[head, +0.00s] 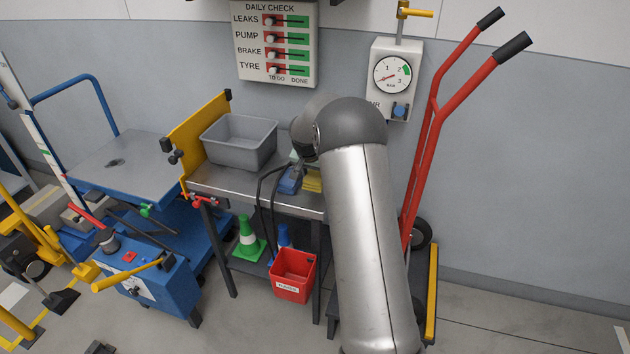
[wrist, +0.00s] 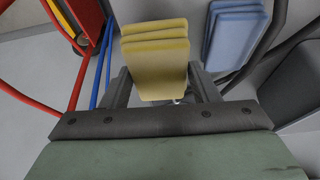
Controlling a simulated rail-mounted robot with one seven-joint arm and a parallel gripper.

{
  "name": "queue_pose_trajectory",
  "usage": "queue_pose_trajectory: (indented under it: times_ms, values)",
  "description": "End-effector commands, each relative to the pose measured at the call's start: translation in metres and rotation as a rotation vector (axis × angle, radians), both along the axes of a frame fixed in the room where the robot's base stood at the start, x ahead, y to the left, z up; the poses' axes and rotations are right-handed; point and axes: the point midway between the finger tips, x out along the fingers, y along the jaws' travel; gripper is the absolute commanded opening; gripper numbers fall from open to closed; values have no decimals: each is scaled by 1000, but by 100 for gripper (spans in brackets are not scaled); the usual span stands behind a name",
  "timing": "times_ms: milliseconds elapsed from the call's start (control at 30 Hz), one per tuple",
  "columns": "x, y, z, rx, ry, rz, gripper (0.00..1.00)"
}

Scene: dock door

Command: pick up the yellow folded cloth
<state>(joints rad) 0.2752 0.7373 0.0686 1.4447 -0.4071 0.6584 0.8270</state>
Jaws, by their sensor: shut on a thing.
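The yellow folded cloth (wrist: 158,75) is a small stack of folded layers. In the wrist view it sits between the two fingers of my gripper (wrist: 160,88), which is shut on it. In the head view the yellow cloth (head: 312,181) shows at the right part of the metal bench top, partly hidden by my arm. My gripper's fingers are hidden behind my arm in the head view. I cannot tell whether the cloth touches the bench.
A blue folded cloth (head: 290,180) lies just left of the yellow one and shows in the wrist view (wrist: 235,35). A grey bin (head: 240,141) stands on the bench (head: 222,182). A red hand truck (head: 432,130) stands right.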

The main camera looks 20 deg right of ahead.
Motion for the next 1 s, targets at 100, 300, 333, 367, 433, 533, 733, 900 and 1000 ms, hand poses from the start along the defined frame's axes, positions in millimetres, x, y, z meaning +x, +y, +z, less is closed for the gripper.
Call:
queue_pose_trajectory:
  times_ms: [100, 300, 333, 367, 433, 533, 733, 900, 1000]
  values:
    - [-23, 12, 31, -2, -6, 2, 32]
    - [-67, 32, 60, -1, -3, 3, 32]
    - [-73, 35, 62, -1, -3, 3, 32]
    - [-79, 37, 65, -1, -3, 2, 32]
    - [-90, 42, 71, 0, -2, 2, 32]
    - [-103, 48, 77, 0, -2, 2, 32]
    - [-115, 53, 83, 1, -1, 0, 32]
    - [-116, 53, 84, 1, -1, 0, 32]
    - [-115, 53, 84, 1, -1, 0, 32]
